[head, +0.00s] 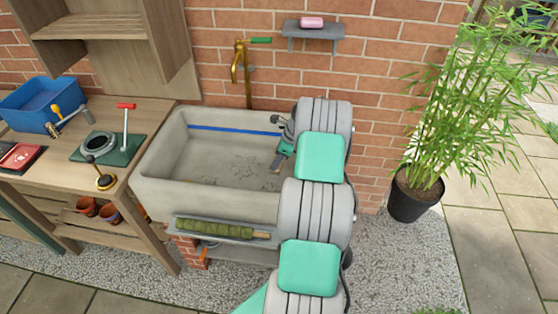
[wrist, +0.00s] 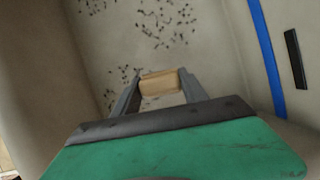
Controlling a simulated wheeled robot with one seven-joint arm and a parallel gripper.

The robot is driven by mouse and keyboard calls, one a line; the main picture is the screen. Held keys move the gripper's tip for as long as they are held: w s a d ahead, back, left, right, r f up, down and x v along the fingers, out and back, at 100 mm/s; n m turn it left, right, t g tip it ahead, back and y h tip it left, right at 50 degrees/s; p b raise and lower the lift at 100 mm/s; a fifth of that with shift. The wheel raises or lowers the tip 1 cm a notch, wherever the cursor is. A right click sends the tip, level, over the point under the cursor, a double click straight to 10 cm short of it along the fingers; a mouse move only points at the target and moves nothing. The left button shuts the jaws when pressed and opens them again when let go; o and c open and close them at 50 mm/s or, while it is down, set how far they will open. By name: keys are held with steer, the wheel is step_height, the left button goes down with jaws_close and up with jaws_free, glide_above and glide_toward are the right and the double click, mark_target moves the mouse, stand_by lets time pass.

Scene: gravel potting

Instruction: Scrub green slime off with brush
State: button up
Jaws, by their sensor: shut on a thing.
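My gripper (head: 279,160) reaches down into the grey stone sink (head: 160,187) near its right end. In the wrist view, my gripper (wrist: 159,92) is shut on a tan wooden block, seemingly the brush (wrist: 160,81). Its bristles are hidden, and I cannot tell whether it touches the basin. Dark specks (wrist: 155,22) are scattered on the basin surface beyond the block. They also show faintly on the sink floor in the head view. I see no clearly green slime in the basin.
A brass tap (head: 238,68) stands behind the sink, and a blue line (head: 215,129) runs along its back wall. A green roll-like thing (head: 213,228) lies on a front ledge. The workbench (head: 150,112) at left holds tools and a blue tub (head: 40,104).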

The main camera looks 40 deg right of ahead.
steer(key=shift+r+p, duration=0.8)
steer(key=shift+r, duration=0.55)
